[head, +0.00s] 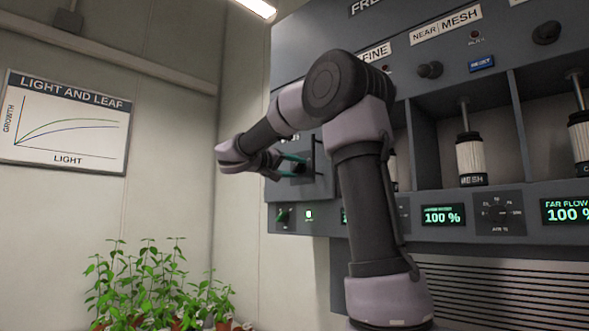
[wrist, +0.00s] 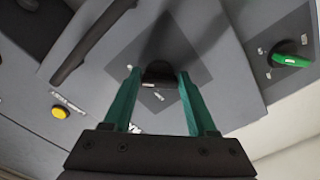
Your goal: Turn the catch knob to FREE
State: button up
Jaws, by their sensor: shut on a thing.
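A dark knob (wrist: 160,70) sits on a darker square plate on the grey panel, between the green fingers of my gripper (wrist: 158,78) in the wrist view. My gripper is shut on this knob, which I take to be the catch knob. Small white labels surround it, too small and tilted to read, so I cannot tell its setting. In the head view my gripper (head: 298,165) reaches the same plate at the left end of the cabinet; my fingers and arm partly hide the knob there.
A green knob (wrist: 290,60) is on a neighbouring plate; it also shows low in the head view (head: 283,215). A yellow button (wrist: 60,112) and a dark bar handle (wrist: 92,42) are nearby. Potted plants (head: 155,285) stand below left. Open space lies left of the cabinet.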

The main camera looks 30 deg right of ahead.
jog(key=shift+f, duration=0.1)
dwell(0.4)
jog(key=o, duration=1.4)
jog(key=shift+c, duration=0.2)
jog(key=shift+a, duration=0.15)
jog(key=v, duration=1)
jog(key=shift+a, duration=0.25)
jog(key=shift+s, duration=0.15)
